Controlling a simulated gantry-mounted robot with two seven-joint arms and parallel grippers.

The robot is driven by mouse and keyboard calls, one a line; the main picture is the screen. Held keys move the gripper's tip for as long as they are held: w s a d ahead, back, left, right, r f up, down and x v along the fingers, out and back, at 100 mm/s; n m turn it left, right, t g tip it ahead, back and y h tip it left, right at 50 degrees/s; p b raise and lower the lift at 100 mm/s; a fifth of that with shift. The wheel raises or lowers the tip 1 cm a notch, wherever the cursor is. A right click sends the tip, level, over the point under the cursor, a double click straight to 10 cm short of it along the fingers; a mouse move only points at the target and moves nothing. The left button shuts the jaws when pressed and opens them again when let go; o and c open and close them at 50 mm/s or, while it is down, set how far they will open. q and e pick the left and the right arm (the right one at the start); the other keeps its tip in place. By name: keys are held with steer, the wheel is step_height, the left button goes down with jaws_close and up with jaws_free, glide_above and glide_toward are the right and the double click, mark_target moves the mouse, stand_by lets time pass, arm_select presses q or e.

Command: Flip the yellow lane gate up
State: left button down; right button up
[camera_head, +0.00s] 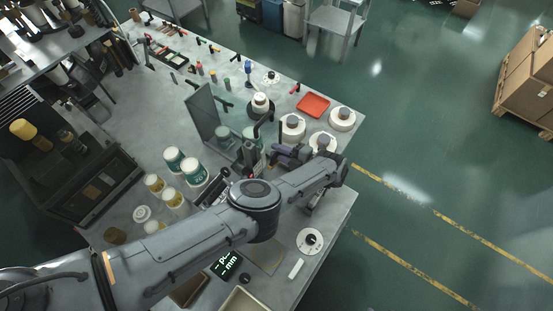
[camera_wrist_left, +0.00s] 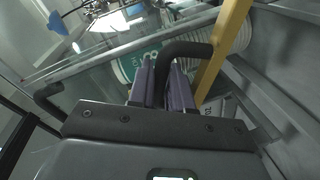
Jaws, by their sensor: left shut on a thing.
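My left gripper (camera_head: 287,155) reaches over the right part of the bench in the head view. Its purple fingers also show in the left wrist view (camera_wrist_left: 163,80), shut on a bent black handle (camera_wrist_left: 186,48). A yellow bar (camera_wrist_left: 223,48), which looks like the lane gate, slants up to the right just beside the fingers. The handle's far end meets or passes close to this bar; I cannot tell whether they are joined. The yellow bar is too small or hidden to make out in the head view. My right gripper is not in view.
A clear upright panel (camera_head: 203,112) stands left of the gripper. Green-labelled tubs (camera_head: 193,170) stand near my arm. White rolls (camera_head: 342,118) and a red tray (camera_head: 313,105) lie beyond the gripper. Grey metal rails (camera_wrist_left: 262,85) run close at right in the wrist view.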

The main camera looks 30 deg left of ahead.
arm_select(q)
steer(key=shift+w+r+m, duration=0.15)
steer(key=shift+w+m, duration=0.05)
steer(key=shift+m, duration=0.1)
steer(key=c, duration=1.2)
jaws_free()
